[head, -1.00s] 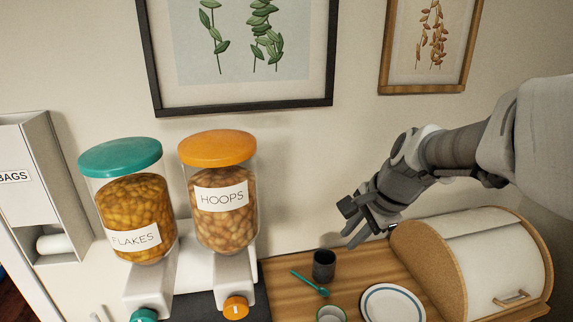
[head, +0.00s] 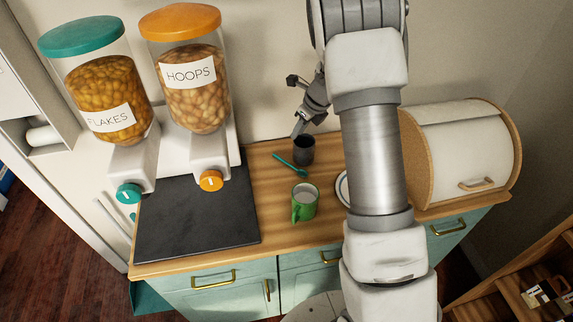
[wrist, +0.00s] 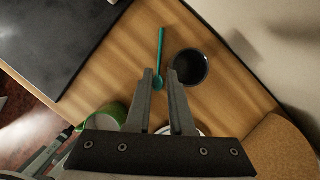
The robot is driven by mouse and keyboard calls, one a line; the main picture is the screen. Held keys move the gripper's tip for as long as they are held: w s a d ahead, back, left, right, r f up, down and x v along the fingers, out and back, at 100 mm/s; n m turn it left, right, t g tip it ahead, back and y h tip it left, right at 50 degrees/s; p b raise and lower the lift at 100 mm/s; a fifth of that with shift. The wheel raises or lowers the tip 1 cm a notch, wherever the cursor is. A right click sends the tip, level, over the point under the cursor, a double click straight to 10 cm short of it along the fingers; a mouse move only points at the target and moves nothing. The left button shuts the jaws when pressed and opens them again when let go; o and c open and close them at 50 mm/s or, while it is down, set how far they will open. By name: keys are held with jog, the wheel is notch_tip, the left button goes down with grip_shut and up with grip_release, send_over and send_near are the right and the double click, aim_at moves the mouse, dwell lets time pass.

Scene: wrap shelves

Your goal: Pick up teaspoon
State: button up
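The teal teaspoon (head: 292,167) lies on the wooden countertop, left of a dark grey cup (head: 304,151). In the wrist view the teaspoon (wrist: 161,52) runs up the picture, with its bowl end showing between my fingertips. My gripper (wrist: 161,74) is open and empty, its two fingers apart. In the head view my gripper (head: 300,124) is above the counter by the dark cup, partly behind my arm. The dark cup (wrist: 188,67) is just right of the spoon in the wrist view.
A green mug (head: 304,202) stands in front of the spoon. A plate (head: 342,188) is mostly hidden by my arm. A black mat (head: 195,222) with cereal dispensers (head: 190,88) is at left, a bread bin (head: 470,155) at right.

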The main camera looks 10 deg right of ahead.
send_near(280, 158)
jog(key=shift+a+f, duration=0.1)
jog(key=shift+f, duration=0.8)
jog(key=shift+w+p+x, duration=0.15)
jog(key=shift+p+x, duration=0.15)
jog(key=shift+x, duration=0.8)
jog(key=shift+w+p+x, duration=0.15)
jog(key=shift+p+x, duration=0.15)
jog(key=shift+x, duration=0.75)
jog(key=shift+w+a+f, duration=0.25)
jog(key=shift+a+f, duration=0.05)
jog(key=shift+f, duration=0.25)
jog(key=shift+f, duration=0.2)
grip_shut()
